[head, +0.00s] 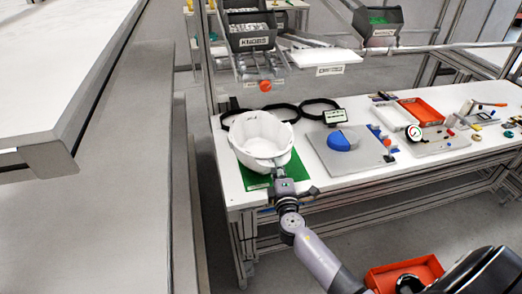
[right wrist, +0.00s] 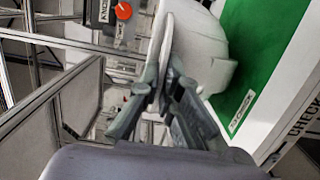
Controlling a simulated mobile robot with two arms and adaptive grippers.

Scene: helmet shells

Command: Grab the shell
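The white helmet shell (head: 262,132) is an open bowl at the left end of the workbench, over a green mat (head: 286,186). My right gripper (head: 279,172) is at the shell's near rim. In the right wrist view, the shell (right wrist: 200,45) stands upright at the fingertips. The fingers of the right gripper (right wrist: 166,75) lie close together on either side of its thin rim, shut on it. I cannot tell whether the shell rests on the mat or hangs just above it. My left gripper is not in view.
Black rings (head: 282,112) lie behind the shell. A red tray (head: 421,111) lies farther right. A bin labelled KNOBS (head: 252,36) hangs above. A red crate (head: 405,272) is below the bench.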

